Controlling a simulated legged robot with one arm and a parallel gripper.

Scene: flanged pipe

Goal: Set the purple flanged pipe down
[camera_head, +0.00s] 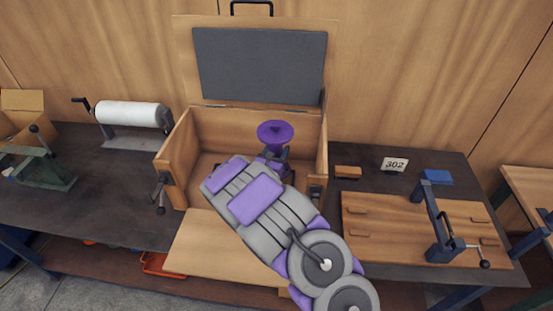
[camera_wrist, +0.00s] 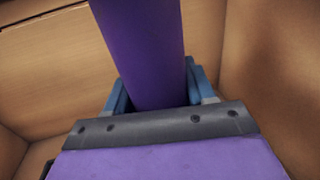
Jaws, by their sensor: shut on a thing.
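The purple flanged pipe (camera_head: 275,132) shows in the head view with its round flange on top, inside the open wooden box (camera_head: 175,148). It looks roughly upright. In the wrist view the purple pipe (camera_wrist: 143,50) runs up between the blue fingers of my gripper (camera_wrist: 160,92). My gripper is shut on the pipe. In the head view my arm hides the gripper's lower part and the pipe's lower end. I cannot tell whether the pipe touches the box floor.
The box's lid (camera_head: 260,65) stands open at the back, and its front panel (camera_head: 200,245) lies folded down. A white roll (camera_head: 130,114) stands left.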

